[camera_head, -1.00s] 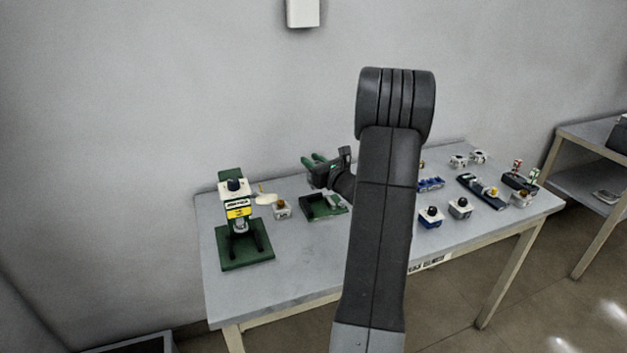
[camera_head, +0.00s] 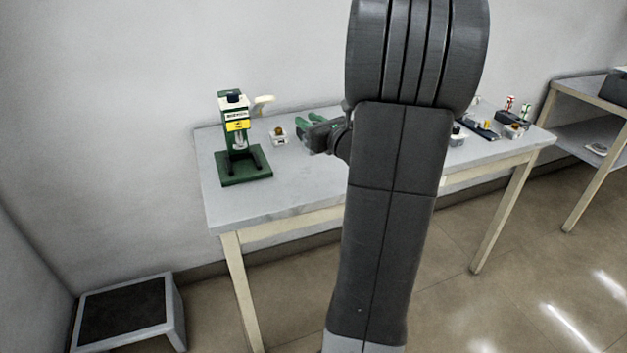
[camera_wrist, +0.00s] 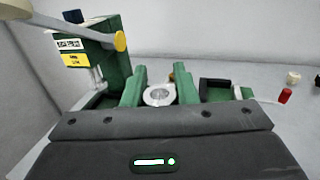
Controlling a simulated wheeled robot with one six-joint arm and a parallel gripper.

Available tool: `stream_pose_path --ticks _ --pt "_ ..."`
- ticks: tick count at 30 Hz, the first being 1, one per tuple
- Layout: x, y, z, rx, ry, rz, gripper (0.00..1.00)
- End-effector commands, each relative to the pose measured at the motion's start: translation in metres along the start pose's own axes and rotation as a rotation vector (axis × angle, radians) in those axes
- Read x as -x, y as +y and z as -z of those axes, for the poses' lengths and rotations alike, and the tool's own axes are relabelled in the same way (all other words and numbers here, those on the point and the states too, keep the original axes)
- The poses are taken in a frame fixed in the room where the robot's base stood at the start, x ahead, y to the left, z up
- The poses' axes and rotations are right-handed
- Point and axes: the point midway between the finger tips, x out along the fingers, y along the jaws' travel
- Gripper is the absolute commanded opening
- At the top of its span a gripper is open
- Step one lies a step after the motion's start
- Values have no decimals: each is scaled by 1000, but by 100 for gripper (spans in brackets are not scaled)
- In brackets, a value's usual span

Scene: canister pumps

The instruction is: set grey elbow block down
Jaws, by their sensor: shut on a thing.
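My gripper (camera_head: 308,128) hangs above the left half of the grey table in the head view. In the wrist view its green fingers (camera_wrist: 160,88) are shut on a pale grey round-faced piece, which I take for the grey elbow block (camera_wrist: 159,96). Its lower part is hidden behind the gripper body. In the head view I cannot make the block out. I cannot tell whether it touches the tabletop.
A green pump stand (camera_head: 240,145) with a yellow label stands left of my gripper, and a white block with a brown knob (camera_head: 278,136) is close by. A dark green tray (camera_wrist: 214,88) and a red cylinder (camera_wrist: 285,96) lie to the right. Bare tabletop (camera_head: 225,205) is in front.

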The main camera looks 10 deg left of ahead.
Motion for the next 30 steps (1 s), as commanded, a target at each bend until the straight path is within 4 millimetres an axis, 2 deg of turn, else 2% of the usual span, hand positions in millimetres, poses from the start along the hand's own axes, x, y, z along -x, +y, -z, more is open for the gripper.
stream_pose_path --ticks 1,4,13,18,30 --pt "0 0 16 -5 4 1 0" --pt "0 0 34 -5 3 0 0" --pt "0 0 61 -2 2 0 0" --pt "0 0 85 -3 1 0 0" --pt "0 0 92 0 0 0 0"
